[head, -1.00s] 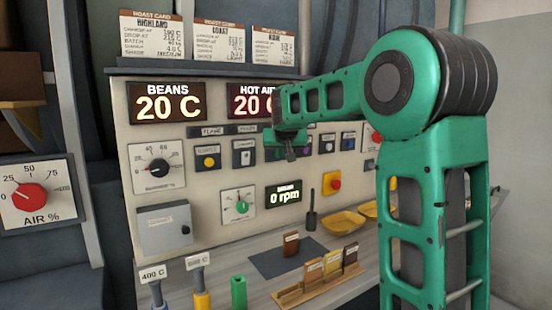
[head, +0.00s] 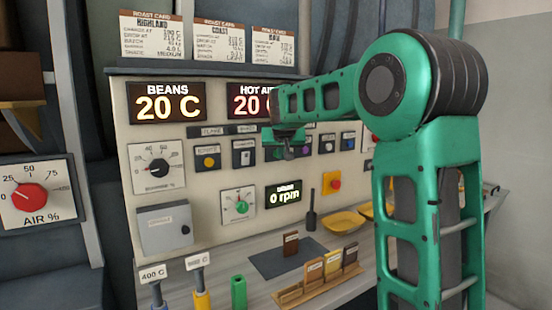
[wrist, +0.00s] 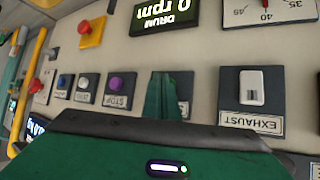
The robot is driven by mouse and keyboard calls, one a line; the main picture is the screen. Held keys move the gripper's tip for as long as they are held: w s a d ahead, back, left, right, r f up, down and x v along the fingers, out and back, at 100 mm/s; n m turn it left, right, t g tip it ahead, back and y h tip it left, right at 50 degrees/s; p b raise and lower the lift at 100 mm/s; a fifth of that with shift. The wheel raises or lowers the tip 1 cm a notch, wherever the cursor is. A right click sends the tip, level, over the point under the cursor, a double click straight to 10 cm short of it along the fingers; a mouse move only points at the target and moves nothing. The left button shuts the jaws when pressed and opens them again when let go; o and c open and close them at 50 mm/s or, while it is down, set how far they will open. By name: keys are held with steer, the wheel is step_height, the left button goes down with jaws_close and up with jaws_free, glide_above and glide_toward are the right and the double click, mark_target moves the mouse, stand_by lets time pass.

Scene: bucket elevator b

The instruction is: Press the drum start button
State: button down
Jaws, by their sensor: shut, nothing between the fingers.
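My gripper (head: 289,153) is shut and empty, held close in front of the roaster panel (head: 228,185). In the wrist view its green fingers (wrist: 164,96) stand between the exhaust switch (wrist: 251,88) and a purple button labelled STOP (wrist: 120,84). The drum start button is not clearly visible; the fingers cover the panel spot between these two controls. I cannot tell whether the fingertips touch the panel. The drum display (head: 284,194) reads 0 rpm, and it shows upside down in the wrist view (wrist: 165,14).
The white exhaust switch (head: 244,154) and a yellow button (head: 208,162) lie left of my gripper. A red button on a yellow plate (head: 332,183) sits below right. A grey box (head: 165,228) projects from the panel. The shelf below holds a card rack (head: 318,283) and yellow trays (head: 343,222).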

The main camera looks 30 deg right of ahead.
steer(key=shift+w, duration=0.35)
stand_by(0.4)
steer(key=shift+s, duration=0.85)
steer(key=s, duration=0.5)
stand_by(0.5)
stand_by(0.6)
